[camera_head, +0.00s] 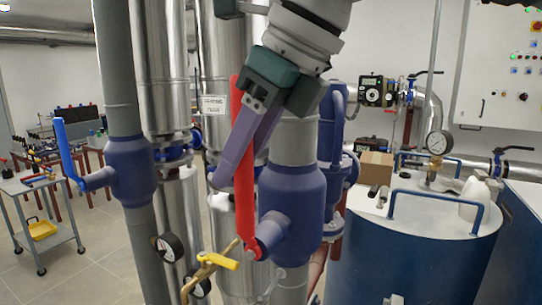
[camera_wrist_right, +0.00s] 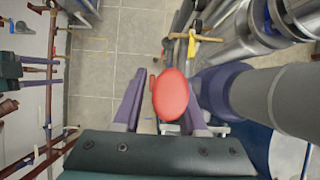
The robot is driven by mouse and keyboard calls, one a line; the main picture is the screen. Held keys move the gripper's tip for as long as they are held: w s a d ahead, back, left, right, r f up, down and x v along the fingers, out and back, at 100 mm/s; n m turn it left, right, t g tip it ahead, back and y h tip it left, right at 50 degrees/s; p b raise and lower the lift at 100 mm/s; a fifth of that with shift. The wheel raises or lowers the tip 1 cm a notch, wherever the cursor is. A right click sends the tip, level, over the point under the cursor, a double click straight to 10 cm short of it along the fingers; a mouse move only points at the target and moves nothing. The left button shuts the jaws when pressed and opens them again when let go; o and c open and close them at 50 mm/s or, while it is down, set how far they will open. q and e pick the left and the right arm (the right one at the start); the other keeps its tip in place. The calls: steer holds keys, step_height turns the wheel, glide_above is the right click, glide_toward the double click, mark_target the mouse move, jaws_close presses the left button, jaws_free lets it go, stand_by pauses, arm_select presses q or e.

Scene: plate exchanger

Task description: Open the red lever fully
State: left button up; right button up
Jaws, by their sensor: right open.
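The red lever (camera_head: 244,185) stands nearly upright on the blue valve body (camera_head: 292,200) of the grey pipe, its pivot at the lower right. My right gripper (camera_head: 222,180) comes down from above at the lever's upper part, its purple fingers slanting down to the left. In the right wrist view, the rounded end of the red lever (camera_wrist_right: 171,95) lies between the two open purple fingers (camera_wrist_right: 160,98). I cannot tell whether either finger touches it. My left gripper is not in view.
A blue lever (camera_head: 66,155) on a second valve (camera_head: 130,170) stands at the left. A yellow-handled valve (camera_head: 218,261) and a gauge (camera_head: 168,246) sit low near the red lever. A blue tank (camera_head: 415,250) stands at the right, and a tool cart (camera_head: 45,215) at the left.

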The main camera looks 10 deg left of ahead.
steer(key=shift+o, duration=0.5)
steer(key=shift+d+r, duration=0.1)
steer(key=p+v, duration=0.2)
steer(key=v, duration=0.7)
steer(key=shift+d+r, duration=0.2)
steer(key=shift+r, duration=0.1)
steer(key=shift+s, duration=0.1)
